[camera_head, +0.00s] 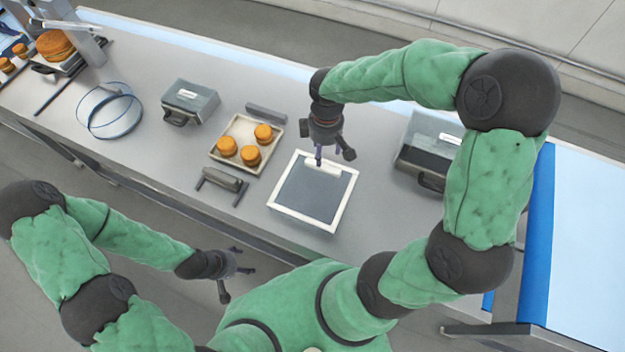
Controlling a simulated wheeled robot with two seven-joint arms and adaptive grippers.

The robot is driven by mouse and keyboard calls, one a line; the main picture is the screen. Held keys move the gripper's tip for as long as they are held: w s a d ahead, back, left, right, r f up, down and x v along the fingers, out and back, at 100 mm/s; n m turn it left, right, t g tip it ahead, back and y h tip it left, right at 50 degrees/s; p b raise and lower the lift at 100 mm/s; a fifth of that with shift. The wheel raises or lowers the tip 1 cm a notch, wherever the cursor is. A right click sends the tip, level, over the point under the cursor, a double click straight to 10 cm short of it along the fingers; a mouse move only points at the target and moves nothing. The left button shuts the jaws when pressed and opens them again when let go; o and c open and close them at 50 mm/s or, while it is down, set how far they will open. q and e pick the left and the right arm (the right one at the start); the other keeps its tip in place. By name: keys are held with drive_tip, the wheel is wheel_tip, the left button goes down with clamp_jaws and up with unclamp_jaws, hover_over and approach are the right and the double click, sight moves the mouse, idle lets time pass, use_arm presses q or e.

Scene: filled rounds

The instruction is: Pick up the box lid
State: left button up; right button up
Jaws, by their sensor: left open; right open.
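What looks like the box lid (311,198) is a flat square panel with a white rim and a grey middle, lying on the grey table. A white block like a handle (322,170) stands near its far edge. My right gripper (334,157) is open, pointing down over the lid's far edge by this block. One finger overlaps the block in the picture; I cannot tell if they touch. A shallow pale tray (219,158) left of the lid holds three orange-brown filled rounds (250,155). My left gripper (237,278) is open and empty, in front of the table's near edge.
Grey cases stand at left (191,102) and right (426,150). A dark handled bar (223,181) lies in front of the tray, and a grey bar (266,113) behind it. Wire rings (110,110) lie further left. A blue-sided unit (540,230) is at right.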

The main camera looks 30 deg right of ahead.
sight(324, 164)
drive_tip(key=f, duration=0.3)
drive_tip(key=shift+w+f, duration=0.25)
drive_tip(key=shift+w, duration=0.05)
drive_tip(key=shift+s+d+f, duration=0.1)
drive_tip(key=shift+f, duration=0.25)
wheel_tip(324, 164, down, 4)
drive_tip(key=shift+d+f, duration=0.1)
drive_tip(key=shift+d, duration=0.05)
clamp_jaws()
